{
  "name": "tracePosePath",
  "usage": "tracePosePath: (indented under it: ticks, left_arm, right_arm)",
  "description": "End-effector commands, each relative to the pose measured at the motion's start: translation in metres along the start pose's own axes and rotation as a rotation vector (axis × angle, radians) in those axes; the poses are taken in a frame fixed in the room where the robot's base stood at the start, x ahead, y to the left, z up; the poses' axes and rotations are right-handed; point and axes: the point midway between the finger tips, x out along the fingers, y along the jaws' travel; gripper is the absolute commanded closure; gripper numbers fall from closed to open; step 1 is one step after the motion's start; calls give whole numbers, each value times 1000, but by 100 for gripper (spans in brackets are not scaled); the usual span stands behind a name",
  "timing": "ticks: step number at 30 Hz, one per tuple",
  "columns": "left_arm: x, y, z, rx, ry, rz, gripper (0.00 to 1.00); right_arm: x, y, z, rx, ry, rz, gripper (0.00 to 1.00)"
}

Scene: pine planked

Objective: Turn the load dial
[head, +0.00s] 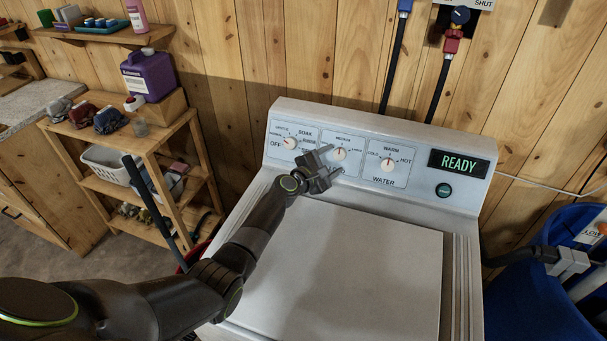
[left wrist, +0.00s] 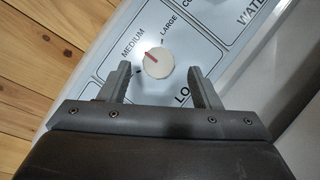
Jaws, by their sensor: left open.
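The load dial (head: 340,154) is the middle of three white knobs on the washer's sloped back panel. In the left wrist view the load dial (left wrist: 158,63) is round and white, and its red mark points up and left toward MEDIUM. LARGE is printed to the upper right. My left gripper (head: 332,164) is open at the panel. The wrist view shows my left gripper (left wrist: 159,75) with one finger on each side of the dial and gaps between. The fingers partly cover the label below the dial. My right gripper is not in view.
The soak dial (head: 290,143) is to the left and the water dial (head: 388,165) to the right. The washer's lid (head: 350,260) is shut and clear. A wooden shelf (head: 150,140) stands left.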

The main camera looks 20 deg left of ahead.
Motion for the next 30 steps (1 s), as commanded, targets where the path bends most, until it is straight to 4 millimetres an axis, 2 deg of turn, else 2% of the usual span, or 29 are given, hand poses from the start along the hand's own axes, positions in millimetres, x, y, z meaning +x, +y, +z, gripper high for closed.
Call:
tracePosePath:
  ticks: [1,6,21,30]
  left_arm:
    - [-10,3,2,0,1,0,43]
    - [-39,2,1,1,2,1,43]
    - [-122,0,0,2,2,-1,43]
    - [-146,0,-1,0,2,0,43]
  right_arm:
    - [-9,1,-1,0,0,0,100]
    - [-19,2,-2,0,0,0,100]
    - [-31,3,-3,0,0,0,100]
    - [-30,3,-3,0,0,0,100]
